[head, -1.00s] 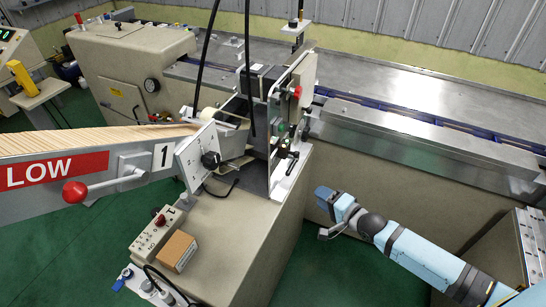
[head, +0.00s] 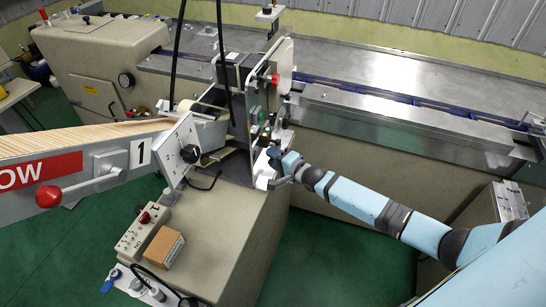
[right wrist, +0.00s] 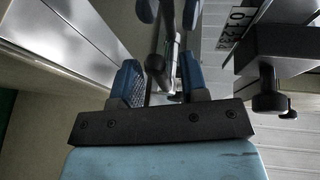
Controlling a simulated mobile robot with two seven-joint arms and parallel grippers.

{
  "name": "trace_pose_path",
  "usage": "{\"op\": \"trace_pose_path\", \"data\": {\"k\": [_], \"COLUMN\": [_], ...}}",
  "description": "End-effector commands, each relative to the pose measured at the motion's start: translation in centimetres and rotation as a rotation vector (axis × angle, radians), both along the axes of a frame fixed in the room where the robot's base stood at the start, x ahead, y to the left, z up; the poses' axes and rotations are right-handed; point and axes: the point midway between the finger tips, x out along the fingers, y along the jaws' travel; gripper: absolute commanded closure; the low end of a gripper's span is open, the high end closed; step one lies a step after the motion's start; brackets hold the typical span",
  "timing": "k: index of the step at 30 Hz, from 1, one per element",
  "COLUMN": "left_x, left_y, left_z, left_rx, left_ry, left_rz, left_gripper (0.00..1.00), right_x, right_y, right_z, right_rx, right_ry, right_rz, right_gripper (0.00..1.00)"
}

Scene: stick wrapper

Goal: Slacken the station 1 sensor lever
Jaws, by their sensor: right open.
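My right gripper (head: 277,167) is at the right side of the station's upright frame (head: 262,150), close to its small dark fittings. In the right wrist view its two blue fingers (right wrist: 160,75) stand apart. A dark round-ended lever or rod (right wrist: 155,66) shows between them, with a gap visible; I cannot tell whether either finger touches it. In the head view the gripper hides most of that spot. A larger lever with a red ball knob (head: 48,196) sits on the grey arm at left, beside a plate marked 1 (head: 140,152). My left gripper is not in view.
A black knob (right wrist: 270,103) and a numbered plate (right wrist: 243,22) are close on the right in the wrist view. A switch box (head: 142,229) and a cardboard box (head: 165,247) lie on the cabinet top. Green floor (head: 335,262) is open below my arm.

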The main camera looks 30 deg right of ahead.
Motion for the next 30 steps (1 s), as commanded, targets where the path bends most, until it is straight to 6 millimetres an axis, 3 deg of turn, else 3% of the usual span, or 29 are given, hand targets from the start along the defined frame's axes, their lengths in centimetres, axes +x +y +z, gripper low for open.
{"op": "trace_pose_path", "data": {"k": [11, 17, 30], "left_x": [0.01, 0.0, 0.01], "left_y": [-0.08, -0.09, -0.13], "left_z": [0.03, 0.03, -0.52], "left_rx": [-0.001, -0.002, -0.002], "left_ry": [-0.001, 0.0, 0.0], "left_rz": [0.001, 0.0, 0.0], "left_gripper": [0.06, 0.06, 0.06], "right_x": [0.66, 0.64, 0.59], "right_y": [0.18, 0.18, 0.22], "right_z": [-0.12, -0.12, -0.62], "right_rx": [0.0, 0.0, -0.034], "right_ry": [0.0, 0.0, -0.03], "right_rz": [0.0, 0.0, 0.0], "right_gripper": [0.6, 1.0, 1.0]}}
